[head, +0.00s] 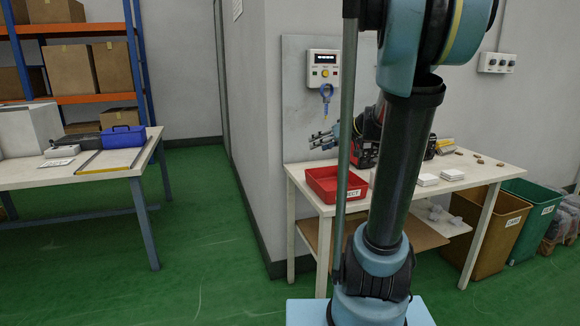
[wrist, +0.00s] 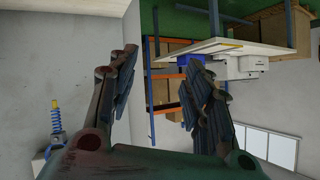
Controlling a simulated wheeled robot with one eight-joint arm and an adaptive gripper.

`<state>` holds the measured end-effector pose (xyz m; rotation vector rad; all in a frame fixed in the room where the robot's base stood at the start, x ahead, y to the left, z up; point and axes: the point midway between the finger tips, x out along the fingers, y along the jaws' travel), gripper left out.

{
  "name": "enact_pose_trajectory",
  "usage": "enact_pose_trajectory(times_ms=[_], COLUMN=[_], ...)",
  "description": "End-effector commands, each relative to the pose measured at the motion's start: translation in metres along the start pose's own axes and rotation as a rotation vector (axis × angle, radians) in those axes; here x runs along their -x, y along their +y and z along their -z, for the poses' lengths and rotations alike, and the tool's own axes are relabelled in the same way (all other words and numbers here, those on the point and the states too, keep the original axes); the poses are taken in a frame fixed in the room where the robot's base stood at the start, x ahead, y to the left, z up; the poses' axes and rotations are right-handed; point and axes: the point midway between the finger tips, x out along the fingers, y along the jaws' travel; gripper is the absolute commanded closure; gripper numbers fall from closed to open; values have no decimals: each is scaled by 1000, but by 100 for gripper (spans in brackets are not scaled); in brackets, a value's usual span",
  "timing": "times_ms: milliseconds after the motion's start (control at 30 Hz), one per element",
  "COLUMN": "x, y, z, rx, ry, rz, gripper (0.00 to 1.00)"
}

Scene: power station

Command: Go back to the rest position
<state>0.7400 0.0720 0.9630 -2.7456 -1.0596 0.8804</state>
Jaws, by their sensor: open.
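In the head view my gripper (head: 326,138) is beyond my arm, at the left of the rear table, in front of the wall panel. The wrist picture is upside down. A blue and yellow item (wrist: 56,117) shows at its left, apart from the fingers. My arm hides part of the table.
The white table (head: 480,172) holds a red tray (head: 322,186), white boxes (head: 452,174) and several small brown pieces (head: 478,160). Brown (head: 490,220) and green (head: 530,215) bins stand at its right. Another table (head: 100,178) with a blue toolbox (head: 123,137) stands left. Green floor between is clear.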

Motion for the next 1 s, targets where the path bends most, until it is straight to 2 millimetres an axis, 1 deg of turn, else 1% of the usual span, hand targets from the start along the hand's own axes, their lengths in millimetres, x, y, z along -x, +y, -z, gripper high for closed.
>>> enact_pose_trajectory(times_ms=[33, 100, 167, 200, 367, 400, 467, 600, 800, 900, 1000], x=[3, 8, 12, 16, 33, 37, 45, 65, 97, 112, 123], y=[-13, -28, -38, -45, -66, -70, -74, -83, -85, -83, -81], z=[-18, -42, -63, -77, -134, -148, -168, -216, -283, -308, -326], rx=[-16, -47, -72, -90, -155, -171, -194, -246, -314, -342, -362], ry=[-46, -113, -168, -205, -342, -374, -420, -522, -644, -685, -710], rz=[-3, -15, -29, -40, -102, -121, -153, -241, -399, -477, -539], gripper=[54, 54, 54, 54, 54, 54, 54, 54, 54, 54, 54])
